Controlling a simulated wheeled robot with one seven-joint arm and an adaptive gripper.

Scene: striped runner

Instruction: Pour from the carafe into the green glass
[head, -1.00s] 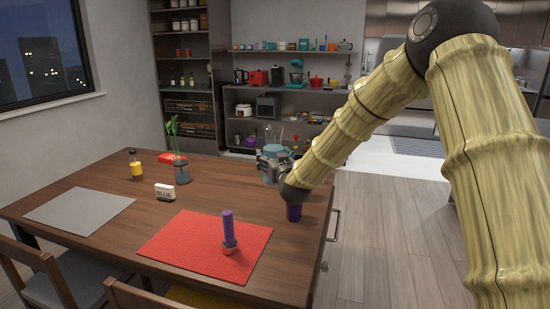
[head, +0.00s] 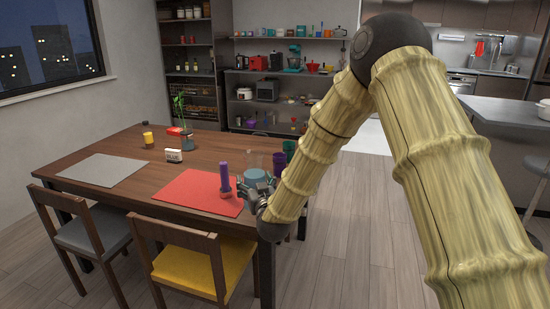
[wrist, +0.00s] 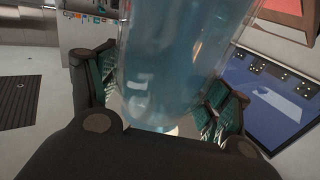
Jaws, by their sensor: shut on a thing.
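The carafe (head: 252,160) is clear, with blue liquid in its lower part, and looks upright near the right end of the table. My gripper (head: 260,188) is shut on it, and in the wrist view the carafe (wrist: 175,60) fills the space between the fingers. The green glass (head: 289,147) is dark and stands just right of and behind the carafe, partly hidden by a purple cup (head: 279,163). I cannot tell whether the carafe's base clears the table.
A purple cylinder (head: 225,178) stands on the red mat (head: 190,190), close left of my gripper. A small sign (head: 173,155), a plant vase (head: 187,142) and a yellow-filled bottle (head: 148,138) stand farther left. A grey mat (head: 103,169) lies clear. Chairs line the front edge.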

